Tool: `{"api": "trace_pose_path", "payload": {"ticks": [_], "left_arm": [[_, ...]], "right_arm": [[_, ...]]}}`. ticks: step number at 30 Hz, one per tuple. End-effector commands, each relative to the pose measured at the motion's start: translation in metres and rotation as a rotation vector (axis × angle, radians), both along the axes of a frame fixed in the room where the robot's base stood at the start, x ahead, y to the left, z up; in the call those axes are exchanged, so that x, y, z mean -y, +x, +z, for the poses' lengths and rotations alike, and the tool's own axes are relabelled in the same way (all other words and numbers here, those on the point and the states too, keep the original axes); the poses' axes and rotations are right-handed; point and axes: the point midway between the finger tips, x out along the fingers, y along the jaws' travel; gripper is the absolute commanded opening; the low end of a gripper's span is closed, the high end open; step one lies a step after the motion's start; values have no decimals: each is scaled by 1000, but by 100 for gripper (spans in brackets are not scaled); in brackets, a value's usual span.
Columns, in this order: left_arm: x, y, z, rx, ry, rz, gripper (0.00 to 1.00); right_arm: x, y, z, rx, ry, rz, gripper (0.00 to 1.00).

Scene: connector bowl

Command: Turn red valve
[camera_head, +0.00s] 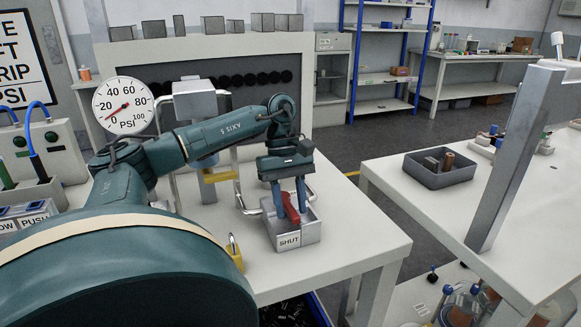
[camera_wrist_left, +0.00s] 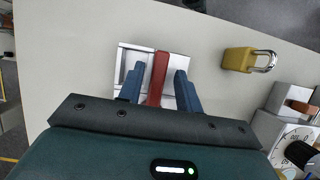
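The red valve handle (camera_head: 290,207) sits on a grey metal block (camera_head: 296,238) labelled "SHUT" on the white table. My left gripper (camera_head: 287,205) points down over the block, with its two blue fingers on either side of the handle. In the left wrist view the handle (camera_wrist_left: 158,78) stands between the open fingers (camera_wrist_left: 158,85), with gaps visible on both sides. The handle's near end is hidden by the gripper body. My right gripper is not in view.
A yellow padlock (camera_head: 235,252) lies on the table beside the valve block. A pressure gauge (camera_head: 123,105) stands behind my arm. A grey bin (camera_head: 440,177) with small parts sits on the right table, beyond a floor gap. A slanted grey post (camera_head: 515,150) rises there.

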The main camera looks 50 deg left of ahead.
Motion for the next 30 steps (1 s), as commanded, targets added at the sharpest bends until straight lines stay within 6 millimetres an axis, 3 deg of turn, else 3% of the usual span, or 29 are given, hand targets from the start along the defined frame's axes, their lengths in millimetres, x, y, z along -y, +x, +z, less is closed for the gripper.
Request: {"api": "trace_pose_path", "payload": {"ticks": [11, 24, 30], "left_arm": [[0, 0, 8, 2, -1, 1, 38], [0, 1, 90, 3, 0, 2, 38], [0, 0, 101, 0, 1, 2, 38]], "right_arm": [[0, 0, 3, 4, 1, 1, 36], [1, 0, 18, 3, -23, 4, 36], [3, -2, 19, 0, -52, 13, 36]]}}
